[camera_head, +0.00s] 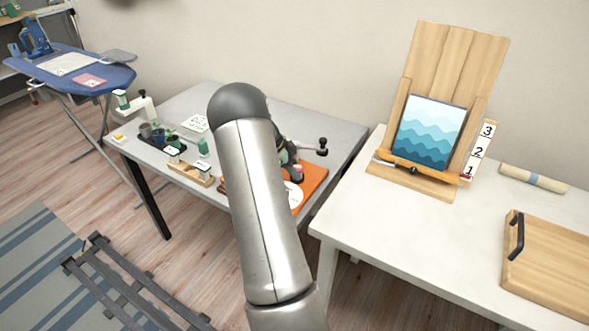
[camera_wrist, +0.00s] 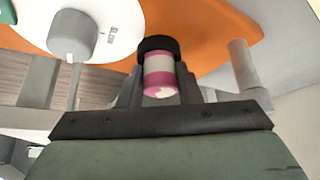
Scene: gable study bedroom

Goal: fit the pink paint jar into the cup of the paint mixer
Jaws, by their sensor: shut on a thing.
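The pink paint jar (camera_wrist: 160,78), pink with a white band, is between the fingers of my gripper (camera_wrist: 160,85) in the wrist view. My gripper is shut on it. A black ring (camera_wrist: 158,45) sits at the jar's far end; I cannot tell whether it is the jar's lid or the mixer's cup. Behind it is the orange base of the paint mixer (camera_wrist: 207,30), with a grey knob (camera_wrist: 73,35) on a white dial to the left. In the head view my arm hides much of the mixer; its orange base (camera_head: 314,180) shows at the table's right side.
A grey post (camera_wrist: 242,65) stands right of the jar in the wrist view. The grey table (camera_head: 290,112) also holds a dark tray of small pots (camera_head: 160,138) and a wooden rack (camera_head: 190,173). A white table (camera_head: 400,225) with an easel (camera_head: 455,60) stands to the right.

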